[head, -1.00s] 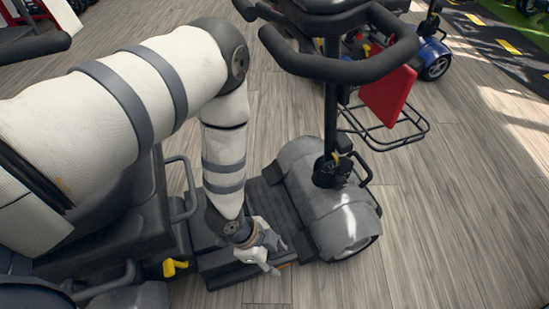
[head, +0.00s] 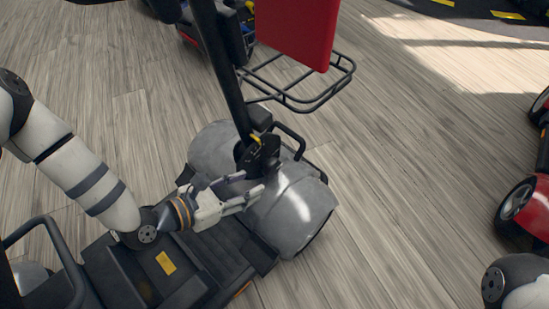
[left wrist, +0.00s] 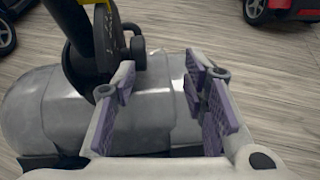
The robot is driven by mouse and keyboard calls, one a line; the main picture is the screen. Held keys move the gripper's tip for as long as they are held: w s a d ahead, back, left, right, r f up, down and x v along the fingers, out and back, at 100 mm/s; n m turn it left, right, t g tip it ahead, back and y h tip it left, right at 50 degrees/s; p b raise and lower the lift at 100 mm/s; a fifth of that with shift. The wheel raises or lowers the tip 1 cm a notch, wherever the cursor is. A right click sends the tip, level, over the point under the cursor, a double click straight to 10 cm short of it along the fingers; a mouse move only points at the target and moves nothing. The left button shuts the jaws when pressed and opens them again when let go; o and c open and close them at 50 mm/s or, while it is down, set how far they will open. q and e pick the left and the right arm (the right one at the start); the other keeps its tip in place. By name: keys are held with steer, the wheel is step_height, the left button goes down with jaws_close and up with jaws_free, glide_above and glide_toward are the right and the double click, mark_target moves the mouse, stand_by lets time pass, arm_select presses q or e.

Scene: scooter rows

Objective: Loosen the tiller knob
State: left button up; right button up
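The tiller (head: 222,75) is a black post rising from the scooter's front end, with a dark pivot bracket (head: 262,157) and a yellow mark at its foot. In the left wrist view a small round black knob (left wrist: 137,52) shows beside the pivot disc, left of the gap between my fingers. In the head view I cannot separate the knob clearly from the bracket. My left gripper (head: 252,184) is open and empty, its fingers pointing at the bracket from the left. In the left wrist view its purple pads (left wrist: 165,75) are apart, over the grey cover. My right gripper is out of view.
The rounded grey front cover (head: 298,212) lies just under the fingers. A black wire basket (head: 325,92) and red panel (head: 300,30) stand beyond the tiller. A red scooter (head: 520,205) is at the right edge. Open wooden floor lies between.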

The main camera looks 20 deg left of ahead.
mark_target(268, 164)
arm_select(q)
steer(key=shift+n+y, duration=0.6)
steer(key=shift+y, duration=0.1)
steer(key=b+x, duration=0.1)
steer(key=x, duration=0.3)
steer(key=a+b+x, duration=0.1)
steer(key=b+x, duration=0.1)
steer(key=x, duration=0.2)
steer(key=w+a+b+x, duration=0.1)
steer(key=b+x, duration=0.1)
steer(key=x, duration=0.1)
steer(key=shift+w+f, duration=0.15)
steer(key=shift+w, duration=0.2)
steer(key=shift+w+d, duration=0.2)
steer(key=shift+w, duration=0.05)
steer(key=shift+t, duration=0.3)
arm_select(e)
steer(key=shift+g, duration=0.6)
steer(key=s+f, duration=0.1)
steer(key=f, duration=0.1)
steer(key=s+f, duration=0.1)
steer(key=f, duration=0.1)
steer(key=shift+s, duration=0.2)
arm_select(q)
steer(key=shift+c, duration=0.6)
jaws_close()
